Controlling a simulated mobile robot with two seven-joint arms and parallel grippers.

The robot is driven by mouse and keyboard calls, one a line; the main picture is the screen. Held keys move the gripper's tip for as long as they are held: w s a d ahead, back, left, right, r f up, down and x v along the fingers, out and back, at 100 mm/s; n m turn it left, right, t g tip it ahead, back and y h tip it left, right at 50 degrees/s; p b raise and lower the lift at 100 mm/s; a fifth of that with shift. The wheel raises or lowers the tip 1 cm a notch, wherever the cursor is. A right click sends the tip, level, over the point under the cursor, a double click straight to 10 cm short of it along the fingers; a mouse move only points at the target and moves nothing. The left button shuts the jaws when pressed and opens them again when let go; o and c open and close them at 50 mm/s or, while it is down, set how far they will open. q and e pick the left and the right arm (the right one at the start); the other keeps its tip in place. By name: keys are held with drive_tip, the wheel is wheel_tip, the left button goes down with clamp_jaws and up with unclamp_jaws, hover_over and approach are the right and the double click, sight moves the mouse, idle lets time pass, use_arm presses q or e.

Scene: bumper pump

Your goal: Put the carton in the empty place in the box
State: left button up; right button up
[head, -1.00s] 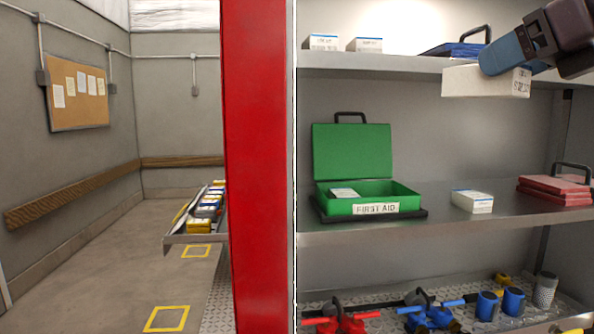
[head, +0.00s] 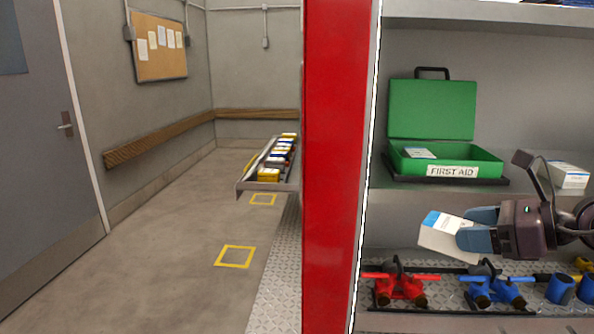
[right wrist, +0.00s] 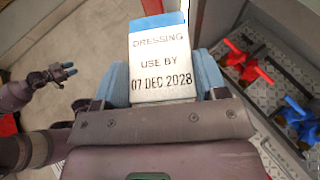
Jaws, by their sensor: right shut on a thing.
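My right gripper (head: 474,230) is shut on a white carton (head: 437,238) with a blue end, held tilted in front of the shelves, lower in the picture than the green box. In the right wrist view the carton (right wrist: 160,62) reads "DRESSING USE BY 07 DEC 2028" and sits between the blue fingers. The open green FIRST AID box (head: 490,157) stands on the middle shelf, lid up. One white and blue carton (head: 420,153) shows at its left; the front wall hides much of the inside. My left gripper (right wrist: 66,71) shows small in the right wrist view; its jaw opening is unclear.
Another white carton (head: 570,178) stands on the middle shelf, right of the box, partly behind my right arm. Red valves (head: 402,286) and blue valves (head: 493,288) lie on the lower shelf, below the held carton. A red post (head: 335,170) stands left of the shelves.

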drive_tip(key=s+a+f+m+t+h, duration=0.1)
drive_tip(key=s+a+f+m+h, duration=0.1)
drive_tip(key=f, duration=0.6)
drive_tip(key=s+a+f+m+t+h, duration=0.2)
drive_tip(key=s+a+f, duration=0.3)
drive_tip(key=f, duration=0.3)
drive_tip(key=shift+s+a+f+p, duration=0.2)
drive_tip(key=shift+a+p, duration=0.15)
drive_tip(key=shift+a, duration=0.1)
drive_tip(key=shift+d, duration=0.1)
